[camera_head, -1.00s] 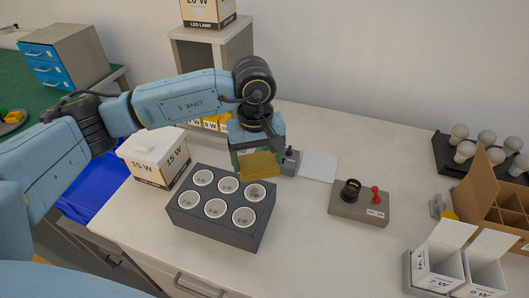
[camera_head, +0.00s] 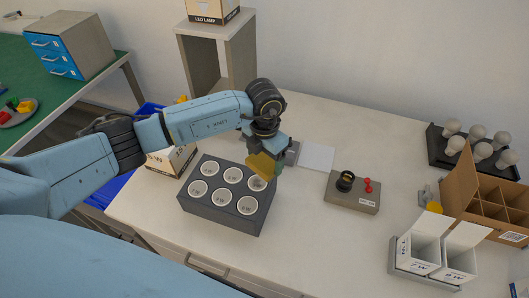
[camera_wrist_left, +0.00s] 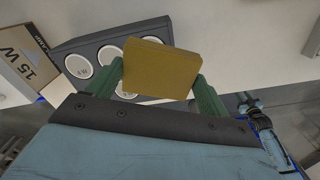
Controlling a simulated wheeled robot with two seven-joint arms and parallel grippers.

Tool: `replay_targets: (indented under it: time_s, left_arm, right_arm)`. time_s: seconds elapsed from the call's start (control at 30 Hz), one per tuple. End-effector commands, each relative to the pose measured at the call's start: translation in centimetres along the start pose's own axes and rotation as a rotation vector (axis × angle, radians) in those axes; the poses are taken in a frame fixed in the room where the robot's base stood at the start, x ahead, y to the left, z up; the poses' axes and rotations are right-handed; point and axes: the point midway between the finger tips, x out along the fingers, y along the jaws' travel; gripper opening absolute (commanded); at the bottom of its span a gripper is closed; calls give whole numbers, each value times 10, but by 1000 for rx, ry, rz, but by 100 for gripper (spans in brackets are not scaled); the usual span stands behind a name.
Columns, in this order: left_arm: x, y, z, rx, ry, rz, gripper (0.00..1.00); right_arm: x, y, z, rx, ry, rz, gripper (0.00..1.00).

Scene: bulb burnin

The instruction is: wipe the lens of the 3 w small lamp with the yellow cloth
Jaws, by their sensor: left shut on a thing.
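My left gripper (camera_head: 271,160) is shut on the yellow cloth (camera_head: 262,166), a folded flat pad. It holds the cloth by the back right corner of a dark grey block (camera_head: 220,216) with several round white wells. In the left wrist view the cloth (camera_wrist_left: 160,68) sits between the green fingers and covers part of the block (camera_wrist_left: 95,45). I cannot tell whether the cloth touches the block. I cannot pick out the 3 W small lamp; most well labels are too small to read. My right gripper is not in view.
A grey fixture (camera_head: 352,200) with a black socket and red knobs stands right of the block. A white pad (camera_head: 316,157) lies behind it. White boxes (camera_head: 425,254), a cardboard box (camera_head: 478,195) and a bulb rack (camera_head: 447,151) are at the right. The table's front middle is clear.

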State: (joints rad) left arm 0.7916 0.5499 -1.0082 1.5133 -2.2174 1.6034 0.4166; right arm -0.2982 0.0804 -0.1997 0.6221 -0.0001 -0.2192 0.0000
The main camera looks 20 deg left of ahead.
Motion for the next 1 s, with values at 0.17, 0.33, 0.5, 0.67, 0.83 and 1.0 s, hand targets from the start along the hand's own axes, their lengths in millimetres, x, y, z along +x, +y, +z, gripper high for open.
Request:
replay_targets:
  time_s: [0.17, 0.33, 0.5, 0.67, 0.83, 1.0]
  left_arm:
    - [7, 0, 0, -34, 1, 1, 61]
    - [20, 0, -1, -32, 2, 0, 61]
    - [36, 1, -2, -32, 3, 0, 61]
    - [50, 1, -2, -33, 3, 1, 61]
    - [65, 2, -2, -34, 2, 1, 61]
    - [83, 2, -2, -34, 2, -1, 61]
  right_arm:
    - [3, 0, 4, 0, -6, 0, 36]
    - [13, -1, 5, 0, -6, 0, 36]
    - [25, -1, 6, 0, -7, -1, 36]
    - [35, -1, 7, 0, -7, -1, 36]
    - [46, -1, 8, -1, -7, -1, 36]
    - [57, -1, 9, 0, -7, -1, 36]
